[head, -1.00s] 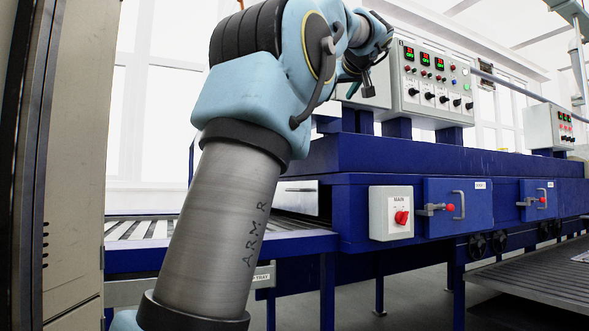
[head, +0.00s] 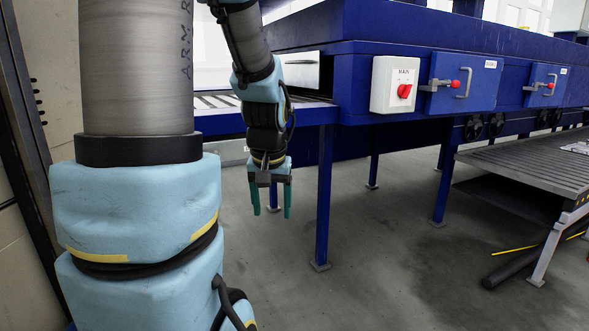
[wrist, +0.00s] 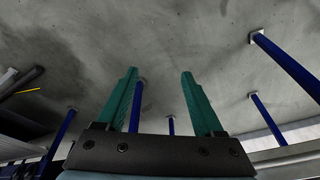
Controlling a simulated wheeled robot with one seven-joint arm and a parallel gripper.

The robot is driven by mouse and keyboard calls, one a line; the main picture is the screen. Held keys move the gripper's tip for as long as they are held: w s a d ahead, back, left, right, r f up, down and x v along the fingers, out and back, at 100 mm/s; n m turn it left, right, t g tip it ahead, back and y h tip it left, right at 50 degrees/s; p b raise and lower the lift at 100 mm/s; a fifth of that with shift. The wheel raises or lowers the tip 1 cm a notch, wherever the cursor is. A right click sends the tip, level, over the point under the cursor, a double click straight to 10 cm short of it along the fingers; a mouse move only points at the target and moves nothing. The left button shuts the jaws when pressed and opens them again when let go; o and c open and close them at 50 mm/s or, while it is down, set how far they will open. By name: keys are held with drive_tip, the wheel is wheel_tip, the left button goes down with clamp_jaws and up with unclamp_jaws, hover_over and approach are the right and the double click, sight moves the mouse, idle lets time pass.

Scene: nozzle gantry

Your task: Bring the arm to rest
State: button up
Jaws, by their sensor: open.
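My gripper (head: 272,200) hangs pointing down at the end of my arm, in front of the blue machine frame in the head view. Its two green fingers are apart, with nothing between them. In the wrist view my gripper (wrist: 160,95) also shows its fingers spread and empty, with bare concrete floor beyond them. My arm's lower link and blue joint covers fill the left of the head view.
A blue machine (head: 440,50) stands behind, with a white switch box (head: 395,85) and red knob. A blue leg (head: 324,195) stands right of my gripper. A grey slatted platform (head: 530,160) and a dark pipe (head: 515,265) are at right. Open floor (head: 400,270) lies between.

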drive_tip(key=s+a+f+g+p, duration=0.1)
drive_tip(key=s+a+f, duration=0.15)
drive_tip(key=s, duration=0.55)
wheel_tip(320, 180, up, 19)
drive_tip(key=p, duration=2)
drive_tip(key=shift+w+d+r, duration=0.15)
drive_tip(key=shift+w+d, duration=0.15)
drive_tip(key=shift+d, duration=0.05)
